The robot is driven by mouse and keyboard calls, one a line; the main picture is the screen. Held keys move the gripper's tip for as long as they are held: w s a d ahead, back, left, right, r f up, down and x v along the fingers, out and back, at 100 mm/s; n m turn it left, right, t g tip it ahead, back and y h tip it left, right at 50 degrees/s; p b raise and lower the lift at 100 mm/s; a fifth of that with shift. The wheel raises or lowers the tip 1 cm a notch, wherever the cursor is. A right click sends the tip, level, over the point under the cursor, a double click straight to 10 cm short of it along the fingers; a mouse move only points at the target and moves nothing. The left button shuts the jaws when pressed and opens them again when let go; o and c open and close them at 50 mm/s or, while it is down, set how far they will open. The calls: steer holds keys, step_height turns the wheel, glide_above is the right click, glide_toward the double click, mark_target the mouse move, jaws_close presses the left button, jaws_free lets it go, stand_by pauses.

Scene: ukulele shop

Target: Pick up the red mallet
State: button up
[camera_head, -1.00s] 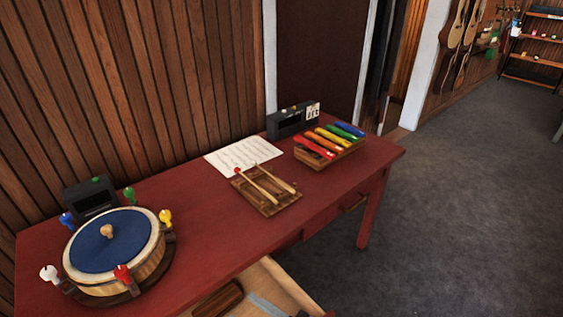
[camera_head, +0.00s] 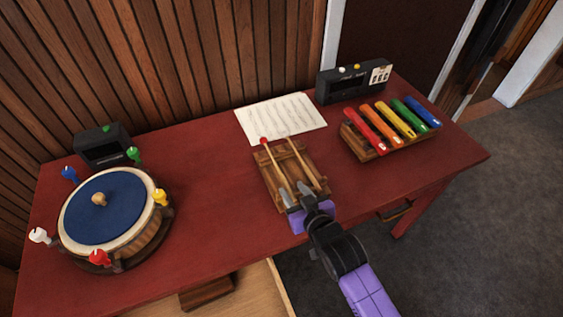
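The red-headed mallet (camera_head: 271,156) lies on the left side of a wooden tray (camera_head: 267,183) on the red table. Its red head points to the back, over the tray's far edge, and its pale stick runs toward the front. A second mallet (camera_head: 304,163) lies to its right, with a pale head. My gripper (camera_head: 294,190) is over the front part of the tray, its two grey fingers apart with a gap between them. It looks empty. The near end of the red mallet is close to the fingers and partly hidden by them. I cannot tell whether they touch.
The red table (camera_head: 210,150) carries a blue-topped drum (camera_head: 105,215) with coloured pegs at left, a music sheet (camera_head: 281,118) behind the tray, a xylophone (camera_head: 390,128) at right and two black boxes. An open drawer (camera_head: 235,290) juts out in front. Free tabletop lies between drum and tray.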

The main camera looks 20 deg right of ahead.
mark_target(283, 177)
steer(key=x, duration=0.4)
steer(key=p+x, duration=0.1)
steer(key=x, duration=0.1)
steer(key=shift+w+a+r, duration=0.1)
steer(key=shift+w+r, duration=0.15)
steer(key=shift+w, duration=0.1)
steer(key=shift+c, duration=0.2)
jaws_close()
